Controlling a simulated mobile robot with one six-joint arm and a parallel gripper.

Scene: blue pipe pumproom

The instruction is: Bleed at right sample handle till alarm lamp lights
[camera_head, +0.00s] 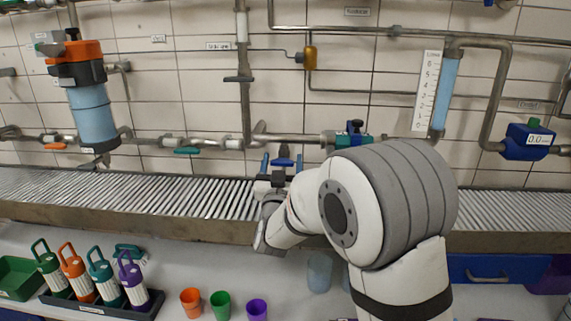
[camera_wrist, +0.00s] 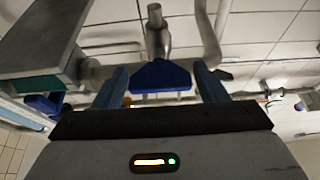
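A blue sample handle (camera_head: 284,158) hangs below the wall pipe near the middle of the head view. In the wrist view the blue handle (camera_wrist: 160,75) is at the end of a grey metal stem. My gripper (camera_head: 282,164) is just in front of it, with one blue finger on each side. The wrist view shows my gripper (camera_wrist: 160,86) open, with gaps between the fingers and the handle. An amber cylinder (camera_head: 310,57) on a thin pipe above looks unlit; I cannot tell if it is the alarm lamp.
A roller conveyor (camera_head: 120,192) runs below the pipes. Other handles, orange (camera_head: 56,146) and teal (camera_head: 187,151), hang to the left. A blue meter (camera_head: 527,141) reading about 0.0 is at right. Bottles in a black tray (camera_head: 95,308) and cups (camera_head: 220,304) stand in front.

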